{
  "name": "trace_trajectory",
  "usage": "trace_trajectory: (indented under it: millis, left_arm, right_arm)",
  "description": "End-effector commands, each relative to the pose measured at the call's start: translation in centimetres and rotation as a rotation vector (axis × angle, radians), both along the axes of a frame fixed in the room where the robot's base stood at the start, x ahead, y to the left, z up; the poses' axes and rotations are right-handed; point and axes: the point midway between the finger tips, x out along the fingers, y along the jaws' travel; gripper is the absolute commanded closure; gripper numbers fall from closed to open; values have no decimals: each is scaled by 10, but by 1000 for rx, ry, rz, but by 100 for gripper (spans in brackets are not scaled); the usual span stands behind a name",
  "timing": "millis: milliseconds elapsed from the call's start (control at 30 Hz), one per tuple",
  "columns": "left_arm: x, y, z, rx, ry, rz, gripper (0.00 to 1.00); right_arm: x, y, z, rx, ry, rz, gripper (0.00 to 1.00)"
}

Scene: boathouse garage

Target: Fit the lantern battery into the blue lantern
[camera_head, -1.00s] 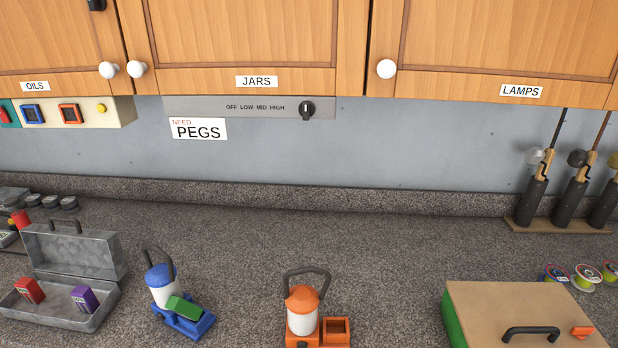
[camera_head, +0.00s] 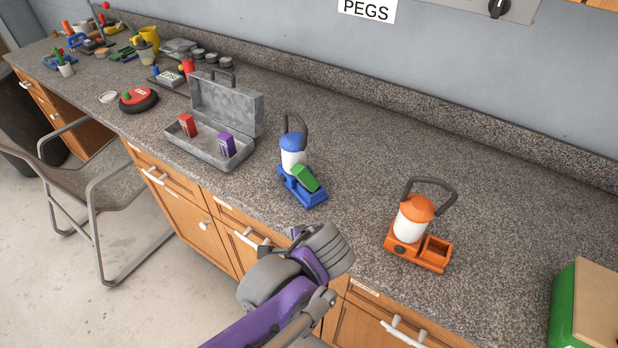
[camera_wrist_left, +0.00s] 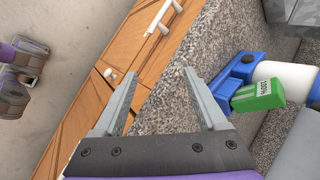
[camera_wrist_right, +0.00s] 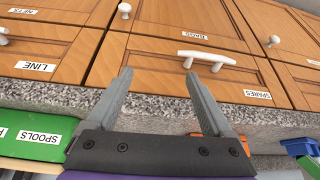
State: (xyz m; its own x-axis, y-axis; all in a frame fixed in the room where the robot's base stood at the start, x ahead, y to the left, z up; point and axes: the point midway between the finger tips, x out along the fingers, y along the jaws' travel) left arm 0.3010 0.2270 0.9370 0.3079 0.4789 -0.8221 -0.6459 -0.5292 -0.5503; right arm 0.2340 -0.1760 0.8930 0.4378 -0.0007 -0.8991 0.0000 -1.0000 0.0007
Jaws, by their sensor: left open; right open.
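The blue lantern (camera_head: 293,158) stands upright near the counter's front edge, with a white body and a carry handle. A green battery-like block (camera_head: 304,177) lies tilted on its blue base (camera_head: 312,199); how deep it sits I cannot tell. In the left wrist view the green block (camera_wrist_left: 258,96) shows a white label, beside the lantern's white body (camera_wrist_left: 285,80). My left gripper (camera_wrist_left: 160,73) is open and empty by the counter edge, left of the lantern in that view. My right gripper (camera_wrist_right: 158,72) is open and empty before the drawers, outside the head view.
An orange lantern (camera_head: 413,218) with an empty-looking socket (camera_head: 437,248) stands to the right. A green-sided box (camera_head: 562,307) is at far right. A chair (camera_head: 80,170) stands left.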

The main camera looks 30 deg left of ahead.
Motion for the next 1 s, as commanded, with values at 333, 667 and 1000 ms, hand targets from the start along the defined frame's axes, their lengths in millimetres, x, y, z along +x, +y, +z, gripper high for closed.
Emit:
trace_trajectory:
  millis: [333,667,1000]
  left_arm:
    - [103,-22,60,855,342,-395,26]
    - [125,-12,73,1002,403,-410,26]
    - [139,20,67,1000,400,-413,26]
  right_arm:
    - [-6,0,-36,0,13,0,15]
    - [-7,0,-39,0,14,0,15]
    - [-7,0,-38,0,14,0,15]
